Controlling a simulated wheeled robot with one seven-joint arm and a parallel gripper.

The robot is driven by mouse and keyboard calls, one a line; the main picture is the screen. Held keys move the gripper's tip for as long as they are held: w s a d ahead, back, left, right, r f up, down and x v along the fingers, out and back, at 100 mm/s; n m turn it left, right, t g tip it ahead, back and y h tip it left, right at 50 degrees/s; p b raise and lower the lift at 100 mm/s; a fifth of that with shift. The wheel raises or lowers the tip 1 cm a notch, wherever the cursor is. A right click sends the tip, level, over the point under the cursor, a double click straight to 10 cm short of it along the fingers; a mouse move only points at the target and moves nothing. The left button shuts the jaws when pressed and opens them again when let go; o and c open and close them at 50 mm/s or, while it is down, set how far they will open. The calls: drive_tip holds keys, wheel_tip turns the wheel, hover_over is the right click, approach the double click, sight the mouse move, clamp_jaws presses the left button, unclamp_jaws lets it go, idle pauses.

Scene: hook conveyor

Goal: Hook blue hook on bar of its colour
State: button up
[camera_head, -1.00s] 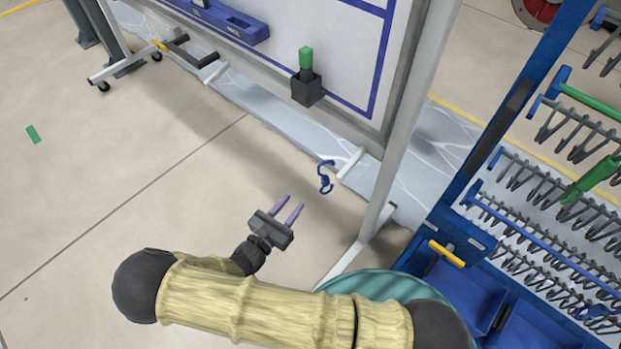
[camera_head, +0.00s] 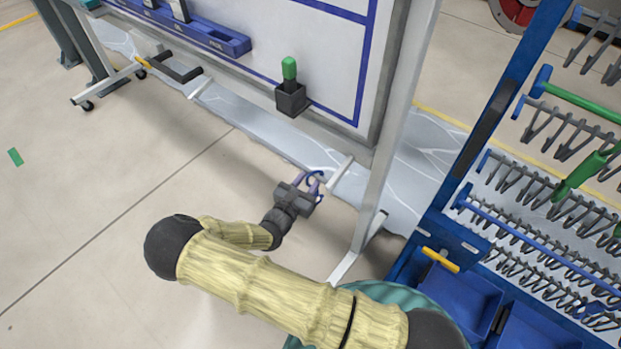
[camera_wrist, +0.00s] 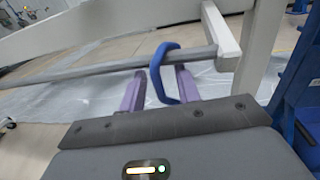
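The blue hook (camera_head: 318,180) is at the foot of the whiteboard stand, by a pale bar end. In the wrist view the blue hook (camera_wrist: 158,68) is a loop at a long grey rail. I cannot tell exactly how it is held there. My gripper (camera_head: 309,186) is at the hook. In the wrist view its two purple fingers (camera_wrist: 158,86) are apart, one on each side of the hook, with gaps visible. A blue bar (camera_head: 540,246) runs across the rack at the right, among rows of grey hooks.
A green bar (camera_head: 578,100) and a green hook (camera_head: 580,178) are higher on the rack. The rack's blue frame (camera_head: 478,150) and the stand's white post (camera_head: 385,130) rise between my gripper and the bars. Blue bins (camera_head: 465,290) sit low.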

drive_tip(key=shift+w+d, duration=0.15)
drive_tip(key=shift+w, duration=0.15)
drive_tip(key=c, duration=0.7)
clamp_jaws()
drive_tip(key=shift+d, duration=0.1)
idle(1.2)
